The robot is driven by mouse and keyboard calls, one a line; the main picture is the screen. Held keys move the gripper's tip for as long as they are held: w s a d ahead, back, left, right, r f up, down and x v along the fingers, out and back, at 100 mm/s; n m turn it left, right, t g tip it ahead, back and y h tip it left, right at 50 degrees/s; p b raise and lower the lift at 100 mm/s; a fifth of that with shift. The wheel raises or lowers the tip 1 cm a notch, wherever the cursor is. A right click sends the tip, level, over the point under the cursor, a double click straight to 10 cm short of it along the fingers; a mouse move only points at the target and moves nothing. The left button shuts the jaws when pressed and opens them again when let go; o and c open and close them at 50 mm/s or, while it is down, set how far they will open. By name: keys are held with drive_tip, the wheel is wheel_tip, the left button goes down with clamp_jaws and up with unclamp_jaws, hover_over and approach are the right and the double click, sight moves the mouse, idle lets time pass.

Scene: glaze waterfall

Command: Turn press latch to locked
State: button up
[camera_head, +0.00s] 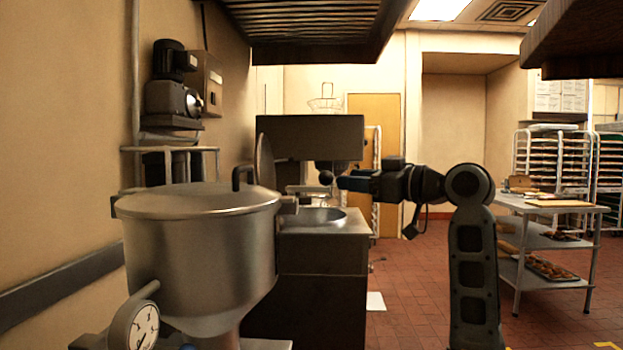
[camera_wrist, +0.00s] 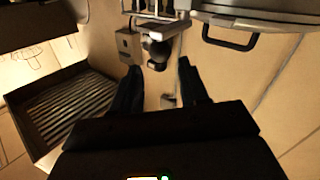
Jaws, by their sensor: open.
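My gripper (camera_head: 345,183) reaches left from the arm at mid-height in the head view. Its tip is close to a dark round knob (camera_head: 326,178) in front of the dark machine head (camera_head: 310,137); I cannot tell whether they touch. A short pale bar (camera_head: 304,189) lies just left of the knob. I cannot tell for sure which part is the press latch, nor its position. In the wrist view my gripper (camera_wrist: 158,80) has two dark fingers spread apart. Nothing shows held between them, and the knob is not clearly visible there.
A large lidded steel kettle (camera_head: 200,245) with a gauge (camera_head: 145,325) stands at front left. A round basin (camera_head: 322,216) sits in the counter below the gripper. A vent hood (camera_head: 310,30) hangs above. A steel table (camera_head: 550,205) stands right; tiled floor between is open.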

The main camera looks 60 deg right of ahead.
sight(332, 177)
drive_tip(key=shift+w+r, duration=0.15)
drive_tip(key=shift+w, duration=0.05)
drive_tip(key=p+x, duration=0.1)
drive_tip(key=x, duration=0.6)
drive_tip(key=shift+w+p, duration=0.2)
drive_tip(key=shift+p, duration=0.1)
drive_tip(key=shift+c, duration=0.3)
clamp_jaws()
